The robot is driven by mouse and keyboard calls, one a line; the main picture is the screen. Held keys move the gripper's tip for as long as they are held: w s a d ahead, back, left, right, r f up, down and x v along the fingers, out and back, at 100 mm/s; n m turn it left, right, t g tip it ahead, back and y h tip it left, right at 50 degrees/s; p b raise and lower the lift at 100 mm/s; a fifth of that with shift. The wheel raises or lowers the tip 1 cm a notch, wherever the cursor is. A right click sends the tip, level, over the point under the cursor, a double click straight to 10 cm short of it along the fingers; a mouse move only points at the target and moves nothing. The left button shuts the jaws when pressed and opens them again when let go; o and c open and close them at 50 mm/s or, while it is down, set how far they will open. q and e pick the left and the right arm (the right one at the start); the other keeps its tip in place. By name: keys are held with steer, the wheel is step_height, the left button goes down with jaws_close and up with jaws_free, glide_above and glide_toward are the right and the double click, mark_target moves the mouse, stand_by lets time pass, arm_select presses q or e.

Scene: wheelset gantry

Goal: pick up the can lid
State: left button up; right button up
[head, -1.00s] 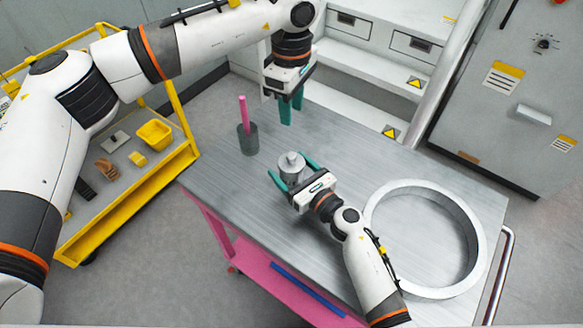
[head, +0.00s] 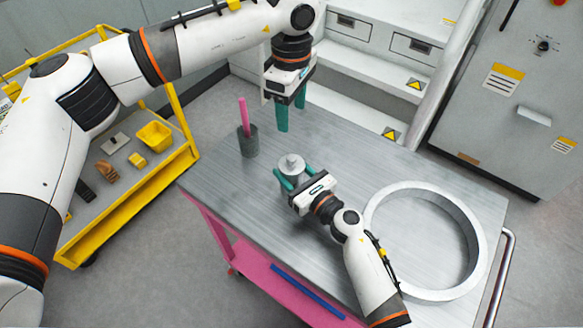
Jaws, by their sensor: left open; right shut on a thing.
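A small grey metal can (head: 291,175) stands upright on the metal table top, with a can lid (head: 291,162) on it that has a small round knob. My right gripper (head: 291,177) is low at the table and shut on the can, one green finger on each side. The hand hides part of the can's near side. My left gripper (head: 291,115) is open and empty, fingers pointing down, behind the can and above the table's far edge. It is apart from the lid.
A dark cup (head: 248,143) with a pink stick (head: 243,112) stands left of the can. A large metal ring (head: 376,232) lies on the table (head: 225,185) at right. A yellow cart (head: 130,215) stands at left, with grey steps (head: 365,112) behind.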

arm_select(q)
steer(key=o, duration=0.3)
steer(key=shift+f+n, duration=0.1)
steer(key=shift+n, duration=0.4)
steer(key=shift+o, duration=0.8)
steer(key=shift+s+f+n, duration=0.1)
steer(key=shift+f+n, duration=0.1)
steer(key=shift+n, duration=0.4)
steer(key=n+t, duration=0.1)
steer(key=n, duration=1.5)
glide_toward(291, 157)
steer(key=shift+h, duration=0.3)
steer(key=f, duration=0.5)
steer(key=shift+w+a, duration=0.25)
steer(key=shift+w+d+f, duration=0.1)
steer(key=shift+d+f, duration=0.05)
steer(key=shift+f, duration=1.15)
steer(key=shift+w+d+f, duration=0.1)
steer(key=shift+d+f, duration=0.05)
steer(key=shift+f, duration=1.2)
